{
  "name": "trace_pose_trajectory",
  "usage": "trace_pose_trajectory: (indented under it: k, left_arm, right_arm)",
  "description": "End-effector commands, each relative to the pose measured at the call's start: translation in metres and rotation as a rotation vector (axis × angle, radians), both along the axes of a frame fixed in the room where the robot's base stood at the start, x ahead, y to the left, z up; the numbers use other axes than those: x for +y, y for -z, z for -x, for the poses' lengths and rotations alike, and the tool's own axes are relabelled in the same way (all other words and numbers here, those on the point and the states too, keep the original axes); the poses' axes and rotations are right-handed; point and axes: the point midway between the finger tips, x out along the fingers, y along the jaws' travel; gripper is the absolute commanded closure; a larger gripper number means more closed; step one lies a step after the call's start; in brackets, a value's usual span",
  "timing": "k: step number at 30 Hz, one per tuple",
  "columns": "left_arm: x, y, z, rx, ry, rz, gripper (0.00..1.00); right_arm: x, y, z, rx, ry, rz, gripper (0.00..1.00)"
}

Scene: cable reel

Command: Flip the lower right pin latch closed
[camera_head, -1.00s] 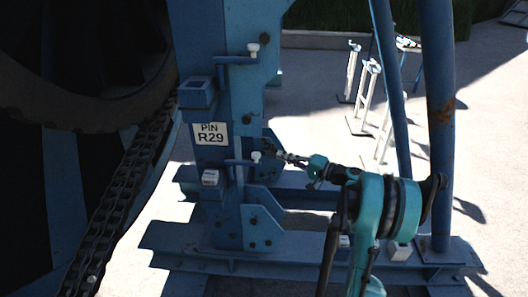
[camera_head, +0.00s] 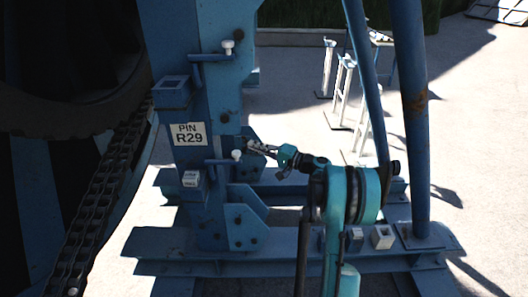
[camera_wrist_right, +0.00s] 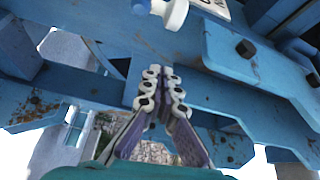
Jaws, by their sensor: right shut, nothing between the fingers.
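The lower pin latch is a blue horizontal bar (camera_head: 218,162) with an upright white knob (camera_head: 236,155) at its right end, low on the blue post. In the right wrist view a white knob (camera_wrist_right: 175,13) shows at the top edge, beyond the fingertips. My right gripper (camera_head: 256,147) is just right of and slightly above the knob, with a small gap in the picture; whether it touches cannot be told. In the wrist view its fingers (camera_wrist_right: 162,92) are drawn together and empty, in front of blue steel. My left gripper is not in view.
An upper latch with a white knob (camera_head: 228,46) sits higher on the post, above the "PIN R29" sign (camera_head: 188,134). A blue bracket plate (camera_head: 246,226) and base beam (camera_head: 180,262) lie below. The reel's chain (camera_head: 100,190) is left, a slanted blue leg (camera_head: 412,130) right.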

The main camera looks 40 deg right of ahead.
Motion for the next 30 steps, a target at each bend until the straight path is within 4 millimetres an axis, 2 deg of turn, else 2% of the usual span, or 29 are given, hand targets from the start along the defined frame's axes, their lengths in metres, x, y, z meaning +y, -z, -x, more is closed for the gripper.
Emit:
trace_pose_trajectory:
  k: [5, 9, 15, 30]
  left_arm:
    - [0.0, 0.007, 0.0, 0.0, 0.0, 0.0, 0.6]
    - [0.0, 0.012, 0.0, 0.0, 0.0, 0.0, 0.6]
    - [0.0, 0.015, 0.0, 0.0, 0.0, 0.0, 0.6]
    - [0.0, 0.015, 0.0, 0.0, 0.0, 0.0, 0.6]
  right_arm:
    - [0.019, -0.001, -0.034, 0.0, -0.003, 0.0, 1.0]
    - [0.033, 0.002, -0.018, 0.0, 0.001, 0.0, 1.0]
    - [0.043, 0.004, -0.007, 0.0, 0.001, 0.0, 1.0]
    - [0.046, 0.003, -0.004, 0.0, 0.007, 0.001, 1.0]
